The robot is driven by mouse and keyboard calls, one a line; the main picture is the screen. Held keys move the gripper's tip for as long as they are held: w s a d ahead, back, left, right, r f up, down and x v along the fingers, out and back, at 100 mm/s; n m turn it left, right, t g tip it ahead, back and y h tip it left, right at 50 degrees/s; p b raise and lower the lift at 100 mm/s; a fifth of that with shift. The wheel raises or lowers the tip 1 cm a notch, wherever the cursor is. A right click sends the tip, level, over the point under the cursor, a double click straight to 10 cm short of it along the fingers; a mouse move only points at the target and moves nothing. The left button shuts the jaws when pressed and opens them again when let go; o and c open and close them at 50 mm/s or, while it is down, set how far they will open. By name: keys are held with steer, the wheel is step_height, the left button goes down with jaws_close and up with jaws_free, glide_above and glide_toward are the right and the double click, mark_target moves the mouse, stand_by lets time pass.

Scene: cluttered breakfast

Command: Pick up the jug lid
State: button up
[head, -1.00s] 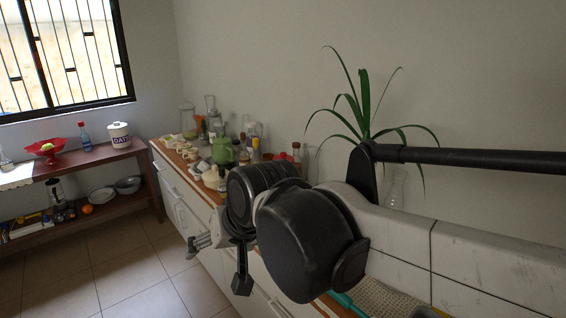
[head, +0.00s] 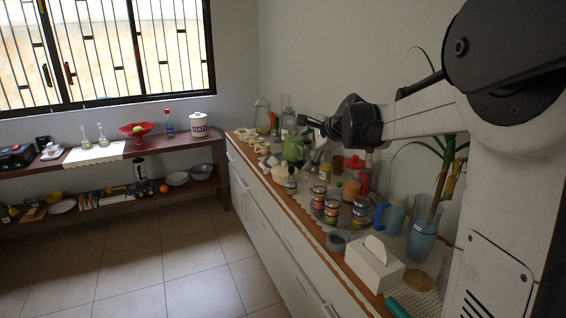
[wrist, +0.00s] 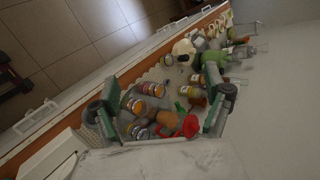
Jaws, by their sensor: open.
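My gripper (head: 314,124) is raised over the back of the crowded counter, near the green jug (head: 293,148). In the wrist view my gripper (wrist: 166,106) has its two fingers wide apart with nothing held between them. The green jug also shows in the wrist view (wrist: 213,56), beyond the fingers. A red piece (head: 356,166) stands among the containers behind the stacked tins; it also shows in the wrist view (wrist: 190,127), near the right finger. I cannot tell which piece is the jug lid.
Stacked colourful tins (head: 331,208), a blue mug (head: 391,216) and a tissue box (head: 374,265) crowd the counter (head: 262,180). A tall bluish container (head: 422,240) stands at the right. A side shelf (head: 95,157) is at the left. The floor is clear.

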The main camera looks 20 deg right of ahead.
steer(key=w+d+f+m+t, duration=0.1)
steer(key=w+d+f+m, duration=0.25)
steer(key=d, duration=0.45)
steer(key=w+d+f+m+t, duration=0.1)
steer(key=w+d+f+m, duration=0.1)
steer(key=w+d+m, duration=0.45)
steer(key=m+t+h+b, duration=0.2)
steer(key=m, duration=0.4)
glide_toward(357, 162)
steer(key=x, duration=0.4)
steer(key=shift+w+d, duration=0.1)
steer(key=shift+p+x, duration=0.4)
steer(key=shift+x, duration=3.3)
steer(key=shift+f, duration=0.1)
steer(key=shift+c, duration=0.5)
steer(key=c, duration=0.8)
steer(key=shift+o, duration=0.2)
